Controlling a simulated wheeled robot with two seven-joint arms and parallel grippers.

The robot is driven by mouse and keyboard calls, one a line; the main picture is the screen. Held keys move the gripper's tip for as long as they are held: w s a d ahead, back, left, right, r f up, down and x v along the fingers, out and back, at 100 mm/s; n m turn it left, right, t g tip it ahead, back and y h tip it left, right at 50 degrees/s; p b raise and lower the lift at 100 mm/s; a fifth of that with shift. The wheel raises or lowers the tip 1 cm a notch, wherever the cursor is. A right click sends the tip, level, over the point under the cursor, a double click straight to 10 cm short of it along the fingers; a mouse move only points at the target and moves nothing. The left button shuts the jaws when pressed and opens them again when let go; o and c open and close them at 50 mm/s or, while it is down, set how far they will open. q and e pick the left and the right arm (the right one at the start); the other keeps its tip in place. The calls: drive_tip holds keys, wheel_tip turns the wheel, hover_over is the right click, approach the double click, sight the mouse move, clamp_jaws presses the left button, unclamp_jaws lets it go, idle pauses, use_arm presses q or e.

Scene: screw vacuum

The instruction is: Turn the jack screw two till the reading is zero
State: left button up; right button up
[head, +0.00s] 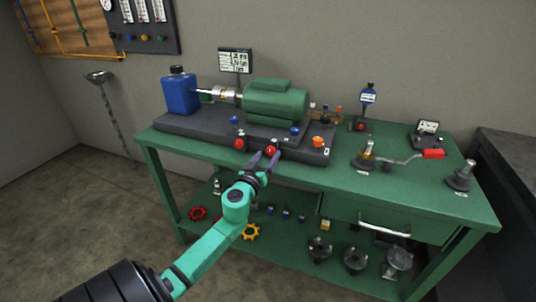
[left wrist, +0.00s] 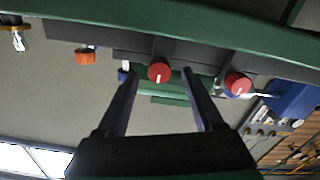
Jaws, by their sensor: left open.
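Two red jack screw knobs sit on the front edge of the dark machine base: a left one (head: 240,143) and a right one (head: 270,150). Their number labels are too small to read. My left gripper (head: 264,157) is open in front of the right red knob. In the left wrist view, which is upside down, this knob (left wrist: 159,72) shows between the two fingertips, and the other red knob (left wrist: 238,84) lies outside the fingers. I cannot tell whether the fingers touch the knob. A small dial (head: 368,97) stands on the bench; its reading is not legible. My right gripper is not in view.
The green motor (head: 275,101) and blue pump (head: 180,92) stand on the base. An orange knob (head: 317,141) is at its right end. A crank with a red handle (head: 433,154) lies farther right on the green bench (head: 340,180). A lower shelf holds several parts.

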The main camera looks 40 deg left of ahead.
use_arm(q)
drive_tip(key=shift+w+a, duration=0.2)
drive_tip(key=shift+w, duration=0.5)
clamp_jaws()
drive_tip(key=shift+m, duration=0.4)
